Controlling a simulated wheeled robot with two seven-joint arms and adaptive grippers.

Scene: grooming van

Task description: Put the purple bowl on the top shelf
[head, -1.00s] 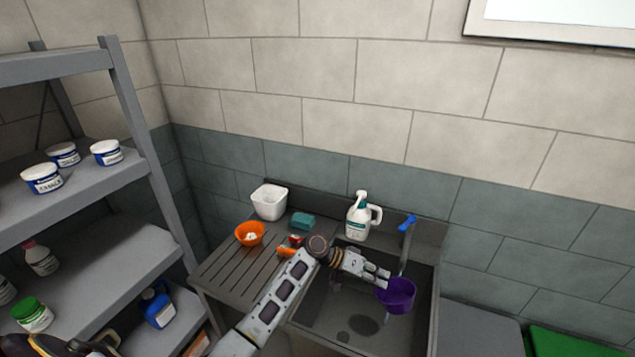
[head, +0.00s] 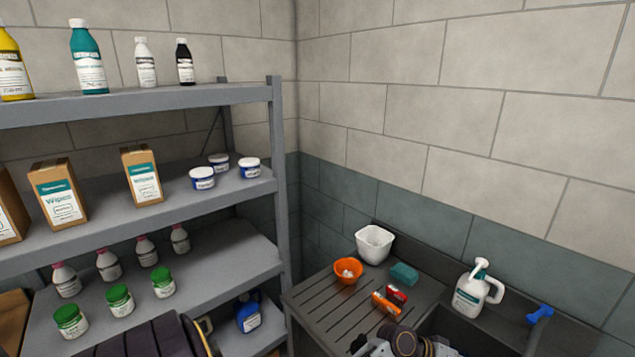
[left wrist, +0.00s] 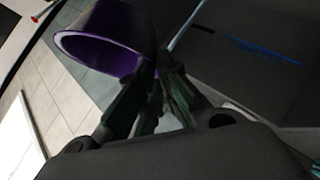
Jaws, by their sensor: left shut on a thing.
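The purple bowl (left wrist: 100,42) shows in the left wrist view, held at its rim by my left gripper (left wrist: 155,75), which is shut on it. The top shelf (head: 235,94) of the grey rack is at the upper left of the head view.
Several bottles, including a teal one (head: 88,58), stand on the top shelf; its right end is clear. Lower shelves hold boxes (head: 142,176), tubs (head: 202,178) and jars. An orange bowl (head: 348,271), white container (head: 374,243) and spray jug (head: 475,292) stand around the sink.

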